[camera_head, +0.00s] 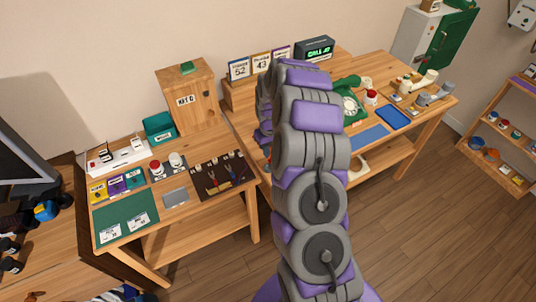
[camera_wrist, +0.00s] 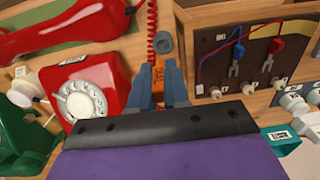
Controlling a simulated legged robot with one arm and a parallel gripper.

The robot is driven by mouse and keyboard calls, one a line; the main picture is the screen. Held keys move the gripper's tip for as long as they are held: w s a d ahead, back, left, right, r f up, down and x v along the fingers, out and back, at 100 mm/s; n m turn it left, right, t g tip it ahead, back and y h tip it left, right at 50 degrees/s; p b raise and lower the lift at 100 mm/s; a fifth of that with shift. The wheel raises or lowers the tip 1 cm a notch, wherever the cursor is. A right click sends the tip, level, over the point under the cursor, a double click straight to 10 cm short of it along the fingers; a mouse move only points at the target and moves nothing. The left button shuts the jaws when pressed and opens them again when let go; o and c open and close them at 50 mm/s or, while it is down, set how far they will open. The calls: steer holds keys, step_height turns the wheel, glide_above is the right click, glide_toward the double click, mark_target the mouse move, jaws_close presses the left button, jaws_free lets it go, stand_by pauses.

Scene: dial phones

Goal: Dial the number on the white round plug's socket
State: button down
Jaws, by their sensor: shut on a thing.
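In the wrist view, my gripper (camera_wrist: 158,92) is shut on an orange stick (camera_wrist: 157,80) marked "DIAL" with a grey round end (camera_wrist: 162,43). A red phone (camera_wrist: 108,72) with a white rotary dial (camera_wrist: 80,101) is just left of the gripper, apart from the stick. A dark panel (camera_wrist: 225,65) to the right has a row of white round sockets (camera_wrist: 247,88) and red and blue fork-ended leads (camera_wrist: 275,48). White round parts (camera_wrist: 292,103) show at the right edge; I cannot tell if one is the plug. The panel's number labels are unreadable. In the head view my arm hides the gripper.
A red handset (camera_wrist: 65,30) lies above the red phone, and a coiled red cord (camera_wrist: 152,25) runs close by the stick.

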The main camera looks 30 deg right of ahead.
steer(key=shift+d+f, duration=0.3)
steer(key=shift+a+f, duration=0.4)
steer(key=shift+a, duration=0.45)
steer(key=shift+a+f+b, duration=0.25)
steer(key=shift+b, duration=0.15)
steer(key=shift+f, duration=0.3)
steer(key=shift+d+f+b, duration=0.35)
steer(key=shift+d+f, duration=0.3)
steer(key=shift+d, duration=0.3)
steer(key=shift+a, duration=0.75)
steer(key=shift+s+d, duration=0.1)
steer(key=shift+d, duration=0.85)
steer(key=shift+a, duration=0.5)
